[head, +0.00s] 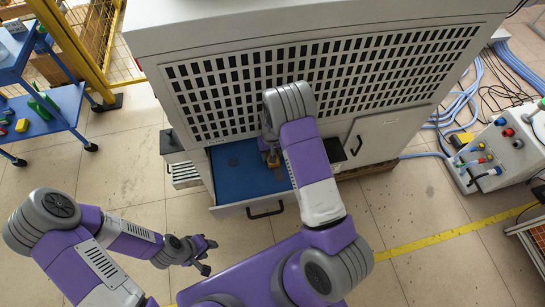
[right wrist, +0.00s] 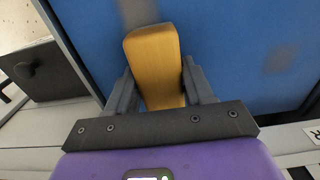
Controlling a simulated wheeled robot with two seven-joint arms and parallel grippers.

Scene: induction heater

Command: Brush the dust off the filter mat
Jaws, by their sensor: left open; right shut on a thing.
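The blue filter mat (head: 232,184) lies in a pulled-out drawer at the foot of the grey cabinet. In the right wrist view the mat (right wrist: 228,40) has a faint dark smudge (right wrist: 278,60) at the right and another near the top. My right gripper (right wrist: 158,88) is shut on the wooden brush handle (right wrist: 155,55), over the mat. The brush (head: 272,158) is partly hidden by my arm in the head view; its bristles cannot be made out. My left gripper (head: 205,256) is open and empty, left of the drawer front.
The cabinet (head: 330,80) with its slotted grille stands behind the drawer. A dark-topped box (head: 172,142) is left of the drawer. A blue cart (head: 42,112) stands at far left, and a grey connector box (head: 500,150) with cables at right. The floor before the drawer is clear.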

